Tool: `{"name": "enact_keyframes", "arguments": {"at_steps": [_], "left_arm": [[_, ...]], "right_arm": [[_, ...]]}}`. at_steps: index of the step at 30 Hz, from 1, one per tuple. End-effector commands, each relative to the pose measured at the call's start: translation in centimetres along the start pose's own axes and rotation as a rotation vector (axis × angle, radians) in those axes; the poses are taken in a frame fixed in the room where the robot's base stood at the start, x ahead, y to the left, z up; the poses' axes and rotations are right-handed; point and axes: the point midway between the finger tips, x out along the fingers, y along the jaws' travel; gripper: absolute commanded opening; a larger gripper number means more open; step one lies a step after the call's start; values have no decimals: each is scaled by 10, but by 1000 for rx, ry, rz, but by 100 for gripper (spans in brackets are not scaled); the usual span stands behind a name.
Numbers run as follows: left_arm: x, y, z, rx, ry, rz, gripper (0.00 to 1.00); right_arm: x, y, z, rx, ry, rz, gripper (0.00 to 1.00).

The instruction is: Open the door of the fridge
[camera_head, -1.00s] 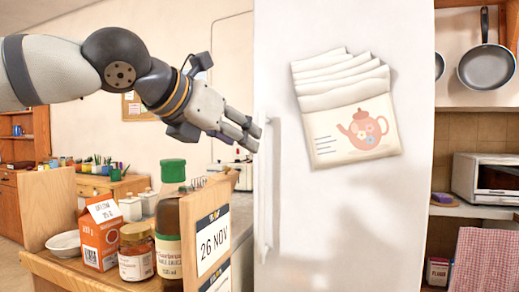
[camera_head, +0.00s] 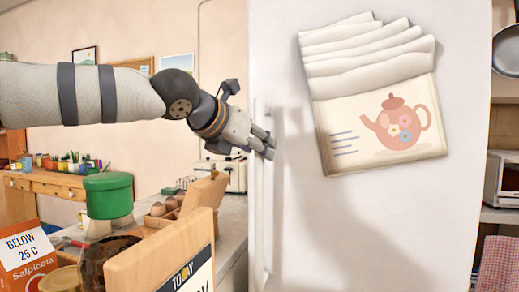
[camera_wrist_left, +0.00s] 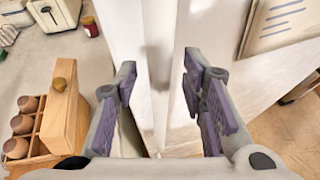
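The white fridge door (camera_head: 350,225) fills the right half of the head view and looks shut. Its slim white vertical handle (camera_head: 259,200) runs along the door's left edge. My left gripper (camera_head: 264,142) is at the upper part of this handle, fingers pointing right towards the door. In the left wrist view, my left gripper (camera_wrist_left: 162,100) is open, with a pale vertical bar, apparently the handle (camera_wrist_left: 158,55), between its fingers. I cannot tell whether either finger touches it. My right gripper is not in view.
Left of the fridge, a counter holds a wooden calendar box (camera_head: 165,262), a green-capped bottle (camera_head: 108,195), an orange carton (camera_head: 27,255) and a wooden egg holder (camera_wrist_left: 65,120). Towels with a teapot picture (camera_head: 385,130) hang on the door. Shelves stand at the right.

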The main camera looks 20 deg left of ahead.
Motion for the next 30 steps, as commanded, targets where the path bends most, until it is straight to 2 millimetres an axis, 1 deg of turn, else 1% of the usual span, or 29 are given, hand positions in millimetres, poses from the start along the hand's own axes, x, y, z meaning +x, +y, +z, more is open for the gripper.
{"name": "enact_keyframes", "arguments": {"at_steps": [1,4,7,12,13,14,15,18,26,30], "left_arm": [[7,0,1,1,-1,1,38],[16,0,2,1,-2,1,38],[19,0,1,1,-3,1,38],[20,0,1,1,-2,0,38],[19,0,1,0,-2,0,36],[19,0,1,0,-2,0,29],[19,0,1,0,-2,0,20],[19,0,1,0,-2,0,0],[20,0,1,1,-2,1,0],[24,-3,2,2,0,1,0]], "right_arm": [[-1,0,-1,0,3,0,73],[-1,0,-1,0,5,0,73],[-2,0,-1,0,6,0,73],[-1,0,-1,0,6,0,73],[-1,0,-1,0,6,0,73],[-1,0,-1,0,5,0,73],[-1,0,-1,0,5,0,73],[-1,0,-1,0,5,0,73],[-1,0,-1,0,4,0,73],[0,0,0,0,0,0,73]]}}
